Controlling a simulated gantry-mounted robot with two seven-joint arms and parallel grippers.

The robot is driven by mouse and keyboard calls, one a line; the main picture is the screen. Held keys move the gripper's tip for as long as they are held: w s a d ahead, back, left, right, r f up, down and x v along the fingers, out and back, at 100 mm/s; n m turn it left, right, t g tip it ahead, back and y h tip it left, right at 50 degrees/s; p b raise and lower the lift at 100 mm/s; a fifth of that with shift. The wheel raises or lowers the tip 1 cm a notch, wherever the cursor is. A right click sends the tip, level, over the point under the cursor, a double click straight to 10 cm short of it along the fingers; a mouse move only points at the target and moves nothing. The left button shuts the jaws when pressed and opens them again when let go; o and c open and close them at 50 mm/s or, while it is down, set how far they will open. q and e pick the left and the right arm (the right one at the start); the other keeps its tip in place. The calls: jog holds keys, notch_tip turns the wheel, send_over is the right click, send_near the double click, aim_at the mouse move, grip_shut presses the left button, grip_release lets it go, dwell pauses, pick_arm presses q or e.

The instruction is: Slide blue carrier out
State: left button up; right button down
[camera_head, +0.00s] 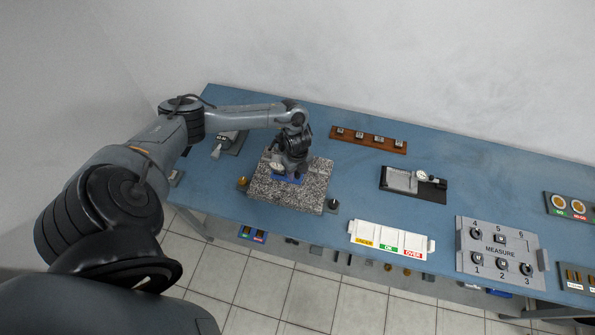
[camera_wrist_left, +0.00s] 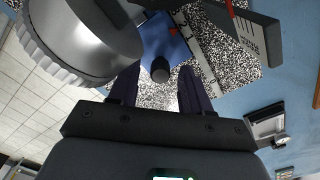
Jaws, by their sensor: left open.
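The blue carrier (camera_head: 288,179) lies on the speckled granite plate (camera_head: 258,190), mostly hidden under my left gripper (camera_head: 288,168) in the head view. In the left wrist view the blue carrier (camera_wrist_left: 157,35) shows ahead of the fingers, with a dark round knob (camera_wrist_left: 160,70) standing on it. My left gripper (camera_wrist_left: 158,88) is open, with its two dark fingers on either side of the knob and a gap to each. I cannot tell the height of the fingertips above the carrier. My right gripper is not in view.
A large silver round part (camera_wrist_left: 80,40) stands close to the left finger in the wrist view. A dark arm with a printed scale (camera_wrist_left: 246,32) is at upper right.

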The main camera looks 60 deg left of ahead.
pick_arm(q)
grip_shut()
dwell(0.3)
